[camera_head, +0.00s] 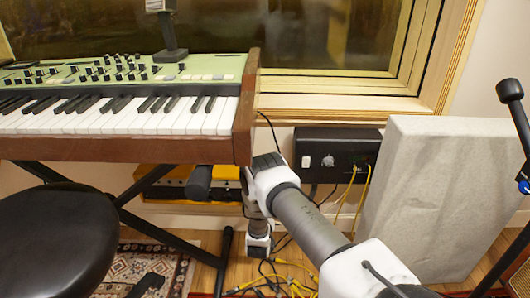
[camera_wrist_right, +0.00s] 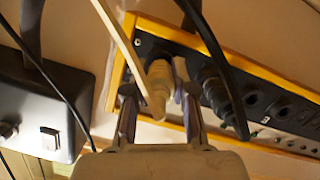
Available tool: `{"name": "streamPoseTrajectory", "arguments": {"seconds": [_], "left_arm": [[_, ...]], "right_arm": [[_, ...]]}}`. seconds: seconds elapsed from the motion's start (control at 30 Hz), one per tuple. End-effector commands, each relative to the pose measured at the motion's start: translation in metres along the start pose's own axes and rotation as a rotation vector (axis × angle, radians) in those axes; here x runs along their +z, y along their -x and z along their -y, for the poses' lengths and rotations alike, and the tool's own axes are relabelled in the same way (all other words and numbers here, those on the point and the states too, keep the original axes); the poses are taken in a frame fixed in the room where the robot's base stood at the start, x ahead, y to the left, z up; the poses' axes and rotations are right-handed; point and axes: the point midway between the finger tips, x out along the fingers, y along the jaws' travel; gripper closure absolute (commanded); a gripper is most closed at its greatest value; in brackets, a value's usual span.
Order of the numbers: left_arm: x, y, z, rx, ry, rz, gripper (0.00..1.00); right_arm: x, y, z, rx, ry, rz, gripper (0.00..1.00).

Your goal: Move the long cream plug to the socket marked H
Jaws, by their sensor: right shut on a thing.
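The long cream plug (camera_wrist_right: 160,88) is in the right wrist view, with a cream cable running up from it. My right gripper (camera_wrist_right: 157,98) has its two fingers on either side of this plug and is shut on it. The plug is at the dark socket panel (camera_wrist_right: 285,101) of a yellow-edged unit; I cannot tell how deep it sits. A black plug (camera_wrist_right: 217,92) is in the socket row just to its right. Empty round sockets (camera_wrist_right: 252,99) lie further right. A small white mark there is too blurred to read. My left gripper is not in view.
A black box (camera_wrist_right: 45,115) with a switch is left of the panel; it shows in the head view (camera_head: 322,146) with yellow cables. A dark cable crosses near the fingers. The keyboard (camera_head: 125,115) overhangs the yellow unit (camera_head: 165,184). A grey foam panel (camera_head: 430,195) stands right.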

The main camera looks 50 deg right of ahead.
Motion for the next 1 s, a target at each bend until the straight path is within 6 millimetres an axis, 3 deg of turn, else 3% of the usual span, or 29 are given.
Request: {"name": "streamPoseTrajectory", "arguments": {"seconds": [0.17,0.2,0.23,0.27,0.63,1.0], "left_arm": [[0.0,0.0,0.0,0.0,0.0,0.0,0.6],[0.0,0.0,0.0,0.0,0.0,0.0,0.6],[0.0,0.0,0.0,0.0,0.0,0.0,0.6],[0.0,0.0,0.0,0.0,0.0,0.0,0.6],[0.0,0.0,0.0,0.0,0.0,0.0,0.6],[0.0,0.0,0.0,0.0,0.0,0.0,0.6]], "right_arm": [[0.001,0.0,0.0,-0.001,0.001,0.001,1.0],[0.001,0.0,0.0,-0.001,0.001,0.002,0.61],[0.001,0.0,0.0,-0.001,0.001,0.002,0.5],[0.001,0.0,0.0,-0.001,0.001,0.002,0.46],[0.001,0.007,0.001,-0.002,0.002,0.004,0.46],[0.001,0.071,0.001,-0.002,0.002,0.004,0.46]]}}
